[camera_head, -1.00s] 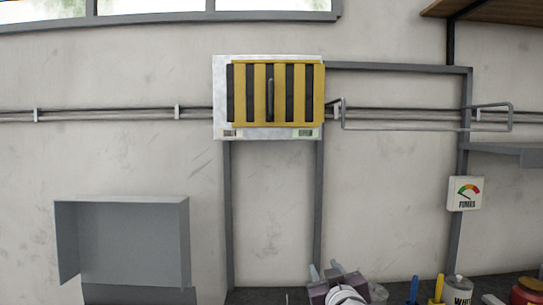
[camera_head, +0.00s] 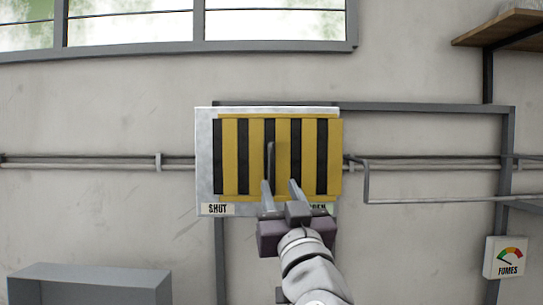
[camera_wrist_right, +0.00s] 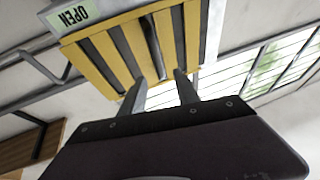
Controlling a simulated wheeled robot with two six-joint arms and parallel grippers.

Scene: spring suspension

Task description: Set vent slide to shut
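The vent slide (camera_head: 282,150) is a yellow-and-black slatted plate on a pale backing plate (camera_head: 204,160) on the wall. It sits toward the right, leaving a strip of backing bare at the left. SHUT (camera_head: 217,209) is marked at lower left; the OPEN label (camera_wrist_right: 74,17) shows in the wrist view and is partly covered in the head view. A dark upright handle (camera_head: 270,160) stands on the slide. My right gripper (camera_head: 281,190) is open, its fingertips near the handle's lower end; the handle appears between them in the wrist view. I cannot tell whether they touch. My left gripper is out of view.
Pipes (camera_head: 100,162) run along the wall behind the vent. A bent rail (camera_head: 366,180) projects at the right. A fumes gauge (camera_head: 505,257) hangs at lower right, a grey box (camera_head: 90,280) at lower left, and a wooden shelf (camera_head: 500,27) at upper right.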

